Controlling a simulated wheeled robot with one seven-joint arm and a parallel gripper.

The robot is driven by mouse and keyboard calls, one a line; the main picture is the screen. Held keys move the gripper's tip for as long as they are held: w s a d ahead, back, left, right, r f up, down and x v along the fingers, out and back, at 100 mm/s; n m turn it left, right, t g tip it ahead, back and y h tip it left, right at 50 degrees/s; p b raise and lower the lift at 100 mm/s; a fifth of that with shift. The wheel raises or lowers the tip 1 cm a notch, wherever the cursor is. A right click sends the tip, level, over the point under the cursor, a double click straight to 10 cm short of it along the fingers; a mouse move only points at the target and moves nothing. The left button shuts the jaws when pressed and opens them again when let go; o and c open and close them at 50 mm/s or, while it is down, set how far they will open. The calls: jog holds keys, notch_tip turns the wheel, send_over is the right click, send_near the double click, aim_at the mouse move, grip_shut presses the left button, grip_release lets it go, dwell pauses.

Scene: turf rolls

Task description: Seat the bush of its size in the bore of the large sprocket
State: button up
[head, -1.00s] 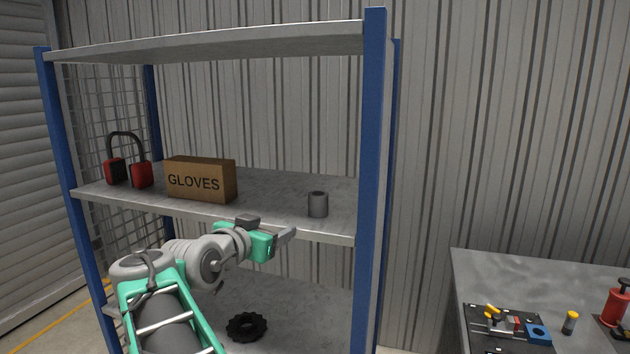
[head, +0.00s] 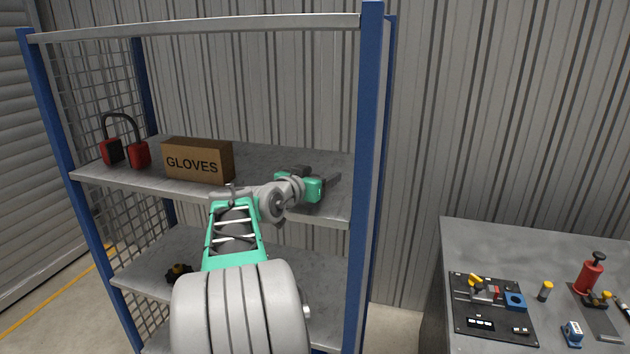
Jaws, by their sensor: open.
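My gripper (head: 333,181) is open over the right part of the middle shelf (head: 255,201). The grey hollow bush, which stood upright on that shelf a second ago, is not visible now; my gripper and wrist cover the place where it stood. I cannot tell whether it lies between the jaws.
A GLOVES box (head: 197,161) and red ear defenders (head: 137,154) stand left on the middle shelf. The blue post (head: 365,160) is right of my gripper. A grey workbench (head: 480,242) holds several items.

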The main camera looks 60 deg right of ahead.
jog(key=shift+c, duration=0.3)
grip_shut()
dwell(0.5)
